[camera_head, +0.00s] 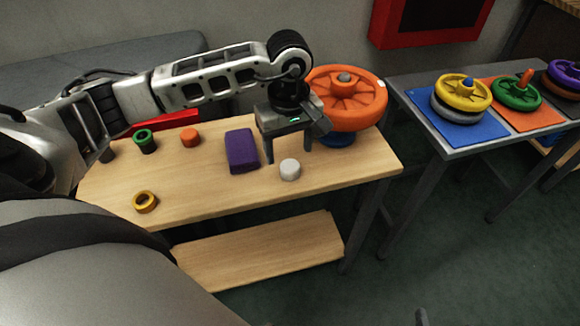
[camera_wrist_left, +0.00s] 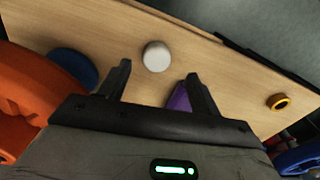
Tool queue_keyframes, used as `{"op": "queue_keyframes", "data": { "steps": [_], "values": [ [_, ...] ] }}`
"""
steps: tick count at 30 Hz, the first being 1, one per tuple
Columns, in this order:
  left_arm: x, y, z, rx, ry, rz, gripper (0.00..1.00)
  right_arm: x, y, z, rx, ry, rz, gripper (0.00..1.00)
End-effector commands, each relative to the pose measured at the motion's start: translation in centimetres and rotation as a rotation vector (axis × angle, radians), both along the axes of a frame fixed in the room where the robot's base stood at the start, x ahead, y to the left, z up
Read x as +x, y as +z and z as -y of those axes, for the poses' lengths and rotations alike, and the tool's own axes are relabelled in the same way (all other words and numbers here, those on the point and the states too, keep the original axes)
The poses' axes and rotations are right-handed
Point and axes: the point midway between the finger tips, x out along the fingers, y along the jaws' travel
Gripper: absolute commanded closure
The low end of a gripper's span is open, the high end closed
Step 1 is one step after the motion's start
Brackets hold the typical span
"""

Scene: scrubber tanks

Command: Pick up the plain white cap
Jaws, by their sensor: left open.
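The plain white cap (camera_head: 290,169) stands on the wooden table near its front edge in the head view. In the left wrist view the white cap (camera_wrist_left: 156,56) lies just beyond the fingertips, roughly between them but apart from both. My left gripper (camera_head: 288,157) is open and empty, pointing down just behind the cap. Its two fingers (camera_wrist_left: 160,72) also show in the left wrist view. My right gripper is not in view.
A purple block (camera_head: 242,151) lies close beside the left gripper. A large orange wheel (camera_head: 345,97) stands behind it to the right. An orange cap (camera_head: 190,137), a green ring (camera_head: 142,135) and a yellow ring (camera_head: 145,202) are further left. The table front (camera_head: 220,200) is clear.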

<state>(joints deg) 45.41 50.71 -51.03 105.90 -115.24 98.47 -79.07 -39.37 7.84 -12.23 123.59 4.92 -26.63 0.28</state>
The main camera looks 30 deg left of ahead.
Motion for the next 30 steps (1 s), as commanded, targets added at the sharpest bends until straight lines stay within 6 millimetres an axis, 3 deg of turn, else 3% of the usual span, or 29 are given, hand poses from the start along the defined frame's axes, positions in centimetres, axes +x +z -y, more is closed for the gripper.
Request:
{"op": "queue_keyframes", "data": {
  "steps": [5,15,23,28,30],
  "values": [
    [0.0,-1.2,0.1,-0.001,0.0,-0.003,0.36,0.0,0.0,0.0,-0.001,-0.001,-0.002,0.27],
    [0.3,-5.6,0.1,-0.001,0.0,-0.002,0.36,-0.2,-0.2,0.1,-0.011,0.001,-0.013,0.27],
    [0.4,-5.8,0.1,-0.001,-0.001,0.0,0.36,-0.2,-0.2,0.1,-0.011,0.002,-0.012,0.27],
    [0.4,-5.8,0.1,-0.001,0.0,0.0,0.8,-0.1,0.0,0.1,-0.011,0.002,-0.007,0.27],
    [0.4,-5.8,0.1,-0.001,0.0,0.0,0.84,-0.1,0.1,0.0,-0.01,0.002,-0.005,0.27]
  ]
}}
